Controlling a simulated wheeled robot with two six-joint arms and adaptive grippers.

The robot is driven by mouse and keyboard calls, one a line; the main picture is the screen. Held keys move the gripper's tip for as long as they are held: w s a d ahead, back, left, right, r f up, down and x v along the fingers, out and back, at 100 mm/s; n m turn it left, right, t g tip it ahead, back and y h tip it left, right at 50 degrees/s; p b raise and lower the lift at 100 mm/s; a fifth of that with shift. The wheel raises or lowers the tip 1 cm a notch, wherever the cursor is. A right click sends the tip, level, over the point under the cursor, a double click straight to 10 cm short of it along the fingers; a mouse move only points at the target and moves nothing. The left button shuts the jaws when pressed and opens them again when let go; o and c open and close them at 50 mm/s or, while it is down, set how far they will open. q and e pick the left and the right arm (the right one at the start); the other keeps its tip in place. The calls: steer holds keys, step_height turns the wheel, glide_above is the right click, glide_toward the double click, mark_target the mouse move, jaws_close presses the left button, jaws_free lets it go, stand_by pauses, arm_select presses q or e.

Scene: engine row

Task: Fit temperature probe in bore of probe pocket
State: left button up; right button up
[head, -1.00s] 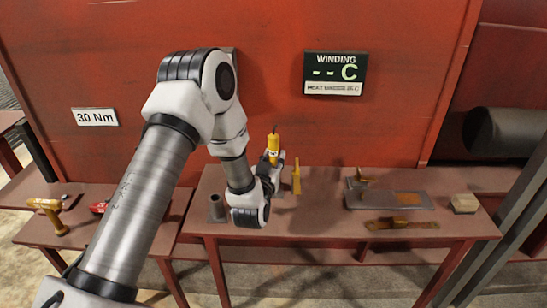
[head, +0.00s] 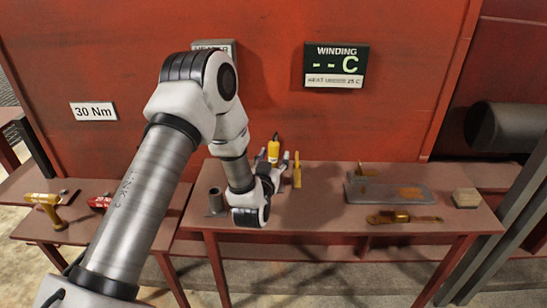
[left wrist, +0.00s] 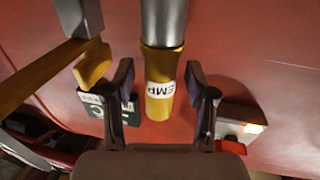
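The temperature probe has a yellow handle (head: 273,152), upright at the back of the table, its lower part hidden by my left gripper. In the left wrist view the handle (left wrist: 162,100) carries a white label reading "EMP", upside down. A grey metal cylinder (left wrist: 164,20) meets it at the top of that view; I cannot tell if it is probe shaft or a holder. My left gripper (left wrist: 160,82) is open, one finger on each side of the handle, with visible gaps. A grey upright tube (head: 216,200), possibly the probe pocket, stands left of the gripper. My right gripper is not in view.
A yellow-handled tool (head: 297,172) stands close to the right of the gripper. A grey plate (head: 392,193), a brass-coloured tool (head: 402,217) and a pale block (head: 465,198) lie further right. A display (head: 336,66) reading "-- C" is on the red wall behind.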

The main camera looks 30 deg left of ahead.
mark_target(274, 141)
arm_select(q)
step_height(274, 141, up, 10)
stand_by(0.6)
steer(key=shift+f, duration=0.1)
stand_by(0.3)
